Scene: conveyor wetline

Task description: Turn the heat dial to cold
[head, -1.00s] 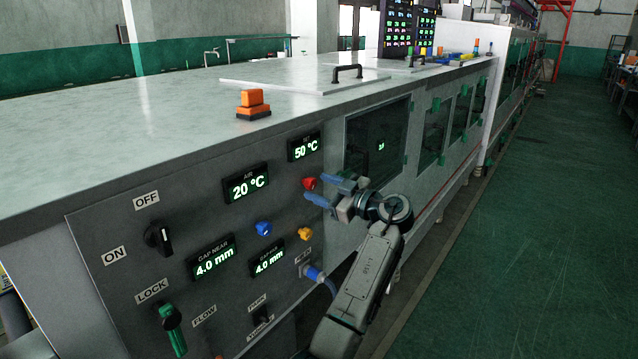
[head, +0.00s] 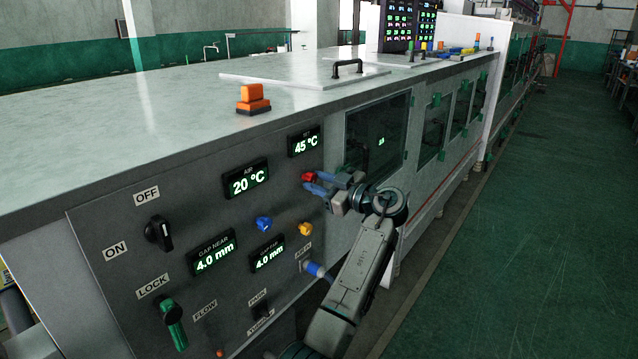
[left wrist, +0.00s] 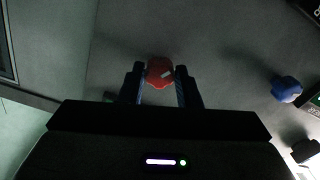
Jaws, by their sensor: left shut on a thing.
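The heat dial is a red knob (head: 308,177) on the grey control panel, below the SET display (head: 304,142), which reads 45 °C. My left gripper (head: 314,183) has its blue fingers at the red knob and is shut on it. In the left wrist view the red knob (left wrist: 160,72) sits between the two fingertips (left wrist: 160,80), with a pale mark on its face. The AIR display (head: 246,181) reads 20 °C. My right gripper is not in view.
A blue knob (head: 264,223) and a yellow knob (head: 305,229) sit below the red one. A black ON/OFF switch (head: 159,234) and green LOCK handle (head: 174,322) are at the panel's left. The green floor at right is clear.

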